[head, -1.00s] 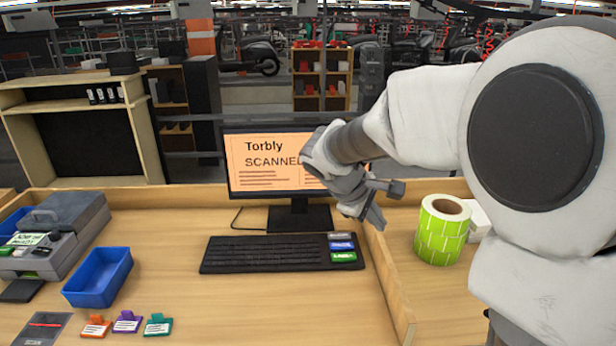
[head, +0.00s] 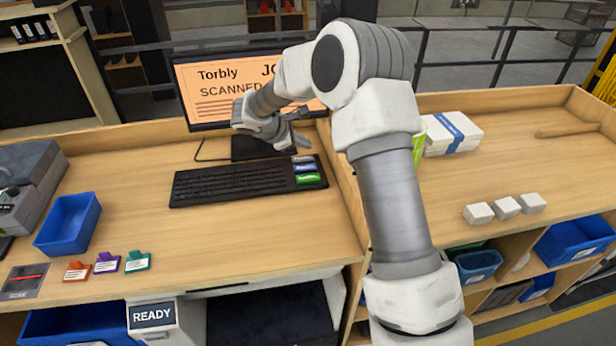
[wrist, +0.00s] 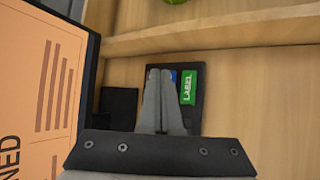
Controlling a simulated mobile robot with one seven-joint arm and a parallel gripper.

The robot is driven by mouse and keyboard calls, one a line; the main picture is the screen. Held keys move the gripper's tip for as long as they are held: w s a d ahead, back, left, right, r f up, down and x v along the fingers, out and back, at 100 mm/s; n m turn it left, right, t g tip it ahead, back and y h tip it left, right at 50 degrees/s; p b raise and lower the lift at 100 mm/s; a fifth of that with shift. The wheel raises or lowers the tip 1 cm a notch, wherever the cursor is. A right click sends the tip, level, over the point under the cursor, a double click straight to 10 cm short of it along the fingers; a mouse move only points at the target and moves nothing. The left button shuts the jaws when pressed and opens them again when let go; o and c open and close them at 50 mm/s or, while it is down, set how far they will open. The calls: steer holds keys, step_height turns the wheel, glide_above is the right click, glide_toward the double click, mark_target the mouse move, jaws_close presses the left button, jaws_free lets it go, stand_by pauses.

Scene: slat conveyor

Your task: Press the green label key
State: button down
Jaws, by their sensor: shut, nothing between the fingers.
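The green label key (head: 307,178) is the lowest of three coloured keys at the right end of the black keyboard (head: 235,184). In the wrist view the green key (wrist: 188,87) reads "LABEL" and lies just right of my fingertips. My gripper (head: 298,143) is shut and empty, in front of the monitor and above the keyboard's right end. In the wrist view my shut fingers (wrist: 160,75) partly cover the blue key (wrist: 173,76) beside the green one. I cannot tell the exact gap to the keys.
The monitor (head: 215,78) stands behind the keyboard, close to my gripper. A wooden divider (head: 345,195) runs just right of the keyboard. A blue bin (head: 68,225) and several coloured tags (head: 107,262) lie to the left. The desk in front of the keyboard is clear.

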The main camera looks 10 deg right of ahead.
steer(key=shift+f, duration=0.15)
steer(key=b, duration=0.5)
glide_above(304, 179)
step_height(304, 179, down, 7)
steer(key=shift+f, duration=0.1)
steer(key=shift+f+b, duration=0.45)
steer(key=shift+f, duration=0.25)
steer(key=shift+f, duration=0.1)
stand_by(1.1)
steer(key=shift+f+b, duration=0.25)
steer(key=shift+b, duration=0.25)
